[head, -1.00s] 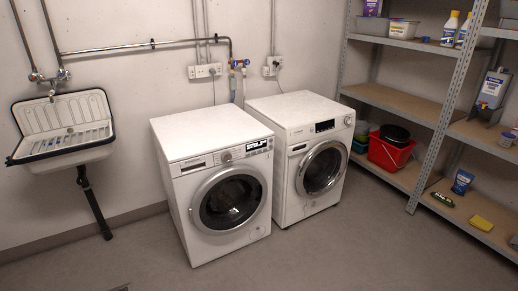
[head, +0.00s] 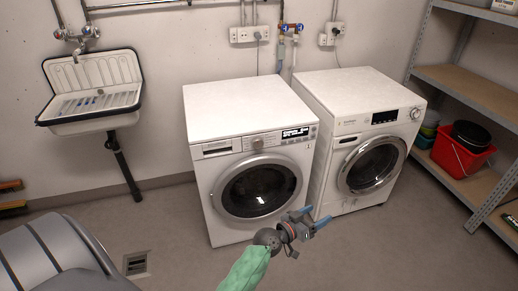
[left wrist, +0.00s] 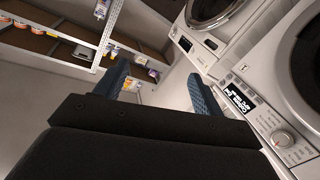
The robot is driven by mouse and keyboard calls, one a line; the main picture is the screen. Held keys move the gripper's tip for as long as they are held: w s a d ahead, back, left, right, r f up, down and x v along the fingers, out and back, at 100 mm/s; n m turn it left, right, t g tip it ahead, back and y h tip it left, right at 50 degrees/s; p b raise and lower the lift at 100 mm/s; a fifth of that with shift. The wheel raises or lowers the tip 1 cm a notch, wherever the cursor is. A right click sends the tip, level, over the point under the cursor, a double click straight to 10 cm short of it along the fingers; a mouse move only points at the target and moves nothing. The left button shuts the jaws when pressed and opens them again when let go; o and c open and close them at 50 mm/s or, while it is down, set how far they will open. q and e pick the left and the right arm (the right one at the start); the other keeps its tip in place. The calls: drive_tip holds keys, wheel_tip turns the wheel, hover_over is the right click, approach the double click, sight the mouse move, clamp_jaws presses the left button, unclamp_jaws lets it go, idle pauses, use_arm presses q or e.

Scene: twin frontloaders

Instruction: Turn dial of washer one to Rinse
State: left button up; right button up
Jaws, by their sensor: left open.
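Two white front-loading washers stand side by side; which one is washer one is not marked. The left washer (head: 240,96) has a dial (head: 258,143) mid-panel, left of its lit display (head: 295,133). The right washer (head: 352,92) has a dial (head: 416,113) at the panel's right end. My left gripper (head: 314,217) is open and empty, low in front of the left washer's right edge, apart from both dials. In the left wrist view its open fingers (left wrist: 157,80) show, with the left washer's dial (left wrist: 282,138) at lower right. The dial settings are too small to read.
A wall sink (head: 93,95) hangs at the left. Metal shelving (head: 465,90) with a red bucket (head: 461,157) stands at the right. A grey ribbed object (head: 50,255) fills the lower left corner. The floor before the washers is clear except for my arm.

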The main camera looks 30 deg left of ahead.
use_arm(q)
drive_tip(key=w+a+r+n+t+y, duration=0.3)
drive_tip(key=w+a+n+t+y, duration=0.1)
drive_tip(key=w+a, duration=0.3)
drive_tip(key=n+g+y, duration=0.7)
drive_tip(key=n+y, duration=0.8)
drive_tip(key=y, duration=0.1)
approach(258, 145)
drive_tip(key=a, duration=0.1)
drive_tip(key=x, duration=0.6)
drive_tip(key=shift+w+d+r, duration=0.1)
drive_tip(key=shift+w+d, duration=0.1)
drive_tip(key=shift+w, duration=0.05)
drive_tip(key=shift+w+a, duration=0.25)
drive_tip(key=shift+w, duration=0.05)
drive_tip(key=shift+w+a+h, duration=0.3)
use_arm(e)
drive_tip(key=shift+w+f, duration=0.4)
drive_tip(key=shift+w, duration=0.3)
